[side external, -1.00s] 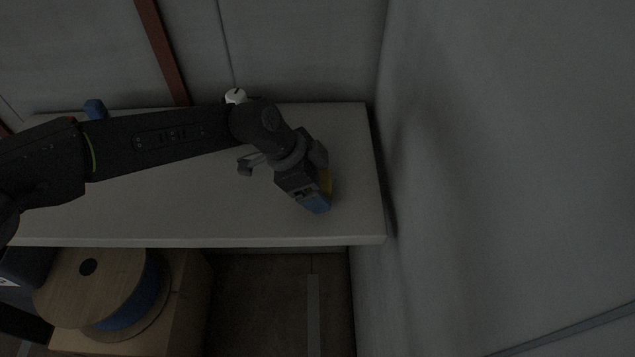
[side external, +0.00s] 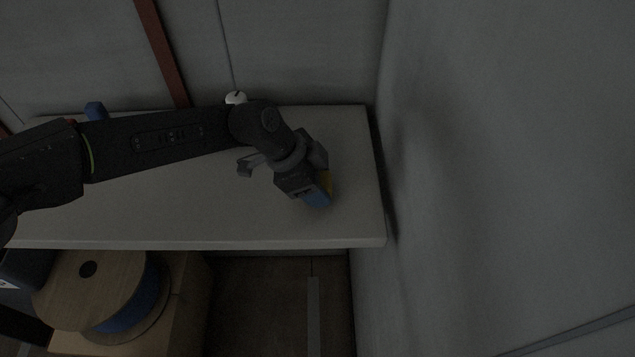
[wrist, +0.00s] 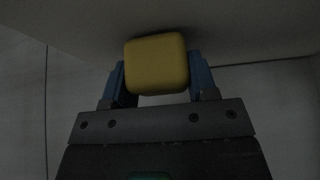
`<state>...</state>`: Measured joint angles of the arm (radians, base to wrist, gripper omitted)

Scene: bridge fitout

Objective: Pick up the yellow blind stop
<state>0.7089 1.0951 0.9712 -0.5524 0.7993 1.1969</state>
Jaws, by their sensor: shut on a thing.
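The yellow blind stop (wrist: 157,64) is a rounded yellow block between the two blue fingers of my gripper (wrist: 158,78) in the wrist view. The fingers are shut on it, one on each side. In the side view my gripper (side external: 321,194) is low over the right part of the pale table (side external: 200,205), and only a sliver of the yellow blind stop (side external: 326,181) shows behind a blue finger. I cannot tell whether the stop touches the table.
A blue block (side external: 96,110) and a white round thing (side external: 235,97) are at the table's back edge. A wall (side external: 480,180) stands close on the right. A cable spool (side external: 75,285) sits on a box below the front edge. The front right of the table is clear.

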